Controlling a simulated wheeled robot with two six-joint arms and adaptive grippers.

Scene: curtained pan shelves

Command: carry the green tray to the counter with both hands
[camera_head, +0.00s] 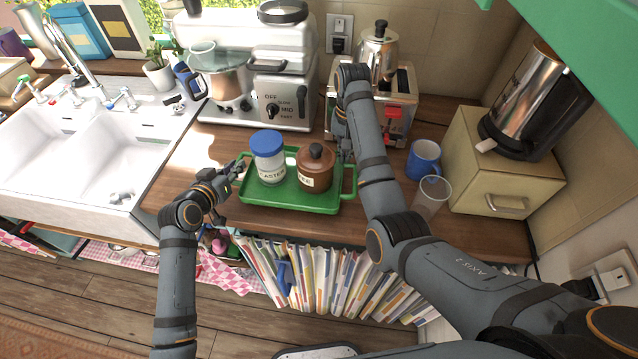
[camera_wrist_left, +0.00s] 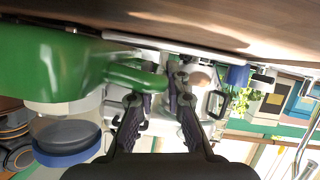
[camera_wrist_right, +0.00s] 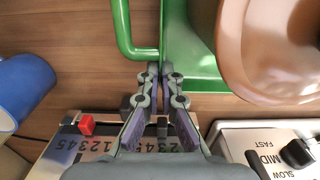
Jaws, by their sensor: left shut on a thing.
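The green tray (camera_head: 292,202) lies on the wooden counter. It carries a blue-lidded jar (camera_head: 269,158) and a brown lidded pot (camera_head: 316,168). My left gripper (camera_head: 237,168) is shut on the tray's left handle, which reaches between its fingers in the left wrist view (camera_wrist_left: 138,79). My right gripper (camera_head: 343,150) is at the tray's right side. In the right wrist view its fingertips (camera_wrist_right: 161,72) are close together beside the tray's wall and the end of the right handle (camera_wrist_right: 124,32). Whether they hold the handle is unclear.
A blue mug (camera_head: 424,162) and a clear glass (camera_head: 431,196) stand right of the tray. A toaster (camera_head: 400,98) and a mixer (camera_head: 284,99) stand behind. The sink (camera_head: 90,150) is at left. Books (camera_head: 310,275) fill the shelf below the counter.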

